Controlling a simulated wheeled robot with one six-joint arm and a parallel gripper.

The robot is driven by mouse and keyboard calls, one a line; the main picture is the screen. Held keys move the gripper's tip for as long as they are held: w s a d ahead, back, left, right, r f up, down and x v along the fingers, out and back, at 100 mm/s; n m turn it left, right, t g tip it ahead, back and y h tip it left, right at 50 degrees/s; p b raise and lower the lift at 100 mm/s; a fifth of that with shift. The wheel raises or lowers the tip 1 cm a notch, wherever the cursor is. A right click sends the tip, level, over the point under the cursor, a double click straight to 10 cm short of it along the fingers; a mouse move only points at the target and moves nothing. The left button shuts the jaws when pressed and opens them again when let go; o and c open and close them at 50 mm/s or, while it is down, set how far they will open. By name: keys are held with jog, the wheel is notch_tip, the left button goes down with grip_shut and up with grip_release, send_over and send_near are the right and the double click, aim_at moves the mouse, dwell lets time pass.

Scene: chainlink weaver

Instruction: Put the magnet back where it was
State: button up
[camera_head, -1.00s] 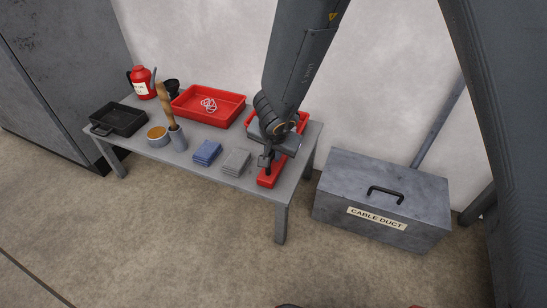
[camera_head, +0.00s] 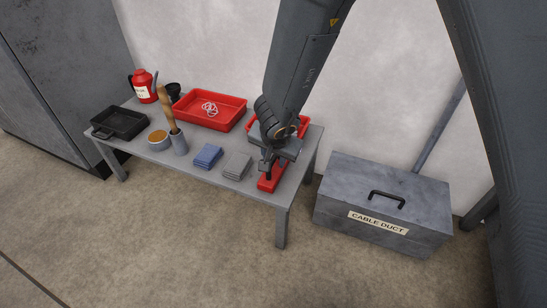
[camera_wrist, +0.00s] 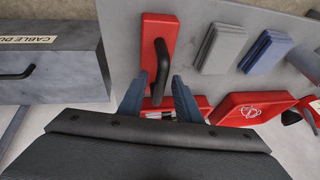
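A red block with a black bar handle, which looks like the magnet (camera_wrist: 154,26), lies on the front right of the grey table. It also shows in the head view (camera_head: 264,187), partly covered by my gripper. My gripper (camera_wrist: 156,88) is at the handle, its two blue-grey fingers apart in the wrist view. The near end of the black handle shows between the fingertips, with a gap on both sides. In the head view my gripper (camera_head: 268,166) stands over the block. Whether a finger touches the handle cannot be told.
A red tray (camera_head: 183,110) with pale links, another red tray (camera_head: 305,124) behind my gripper, blue cloths (camera_head: 207,157), grey cloths (camera_head: 237,166), a black tray (camera_head: 118,124), a cup (camera_head: 179,144) with a wooden-handled tool, and a red can (camera_head: 144,87) share the table. A CABLE DUCT box (camera_head: 350,190) stands right.

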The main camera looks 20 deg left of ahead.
jog(key=s+d+r+n+g+y+p, duration=0.15)
jog(key=s+r+p, duration=0.25)
jog(key=s+r, duration=0.45)
jog(key=s+d+r+n+g+y+p, duration=0.1)
jog(key=s+r+n+p, duration=0.3)
jog(key=r, duration=0.7)
jog(key=s+d+r+n+g+h, duration=0.2)
jog(key=s+d+r+n+h, duration=0.1)
jog(key=s+d, duration=0.9)
jog(key=shift+d+r+p, duration=0.45)
jog(key=shift+d, duration=0.6)
jog(key=shift+h, duration=0.25)
